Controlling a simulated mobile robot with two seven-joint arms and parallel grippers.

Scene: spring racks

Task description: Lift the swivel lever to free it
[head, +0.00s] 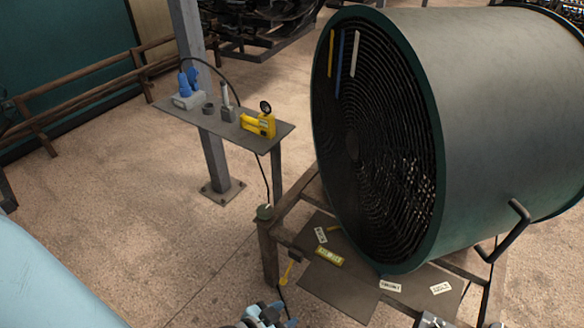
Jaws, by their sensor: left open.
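A small yellow lever (287,272) hangs at the left front of the stand under the big drum, below a dark post. I take it as the swivel lever, but it is too small to be sure. My left gripper (266,316) is at the bottom edge, partly cut off, just below the yellow lever. It is open, and a gap shows between it and the lever. A grey part (436,321) at the bottom right edge may be my right gripper; too little of it shows to tell its state.
A large drum (480,120) with a dark coiled face fills the right side. A black bent handle (517,225) stands out beside it. A labelled plate (340,288) lies below. A small side table (270,140) holds a yellow device (262,124) and blue tool (189,85).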

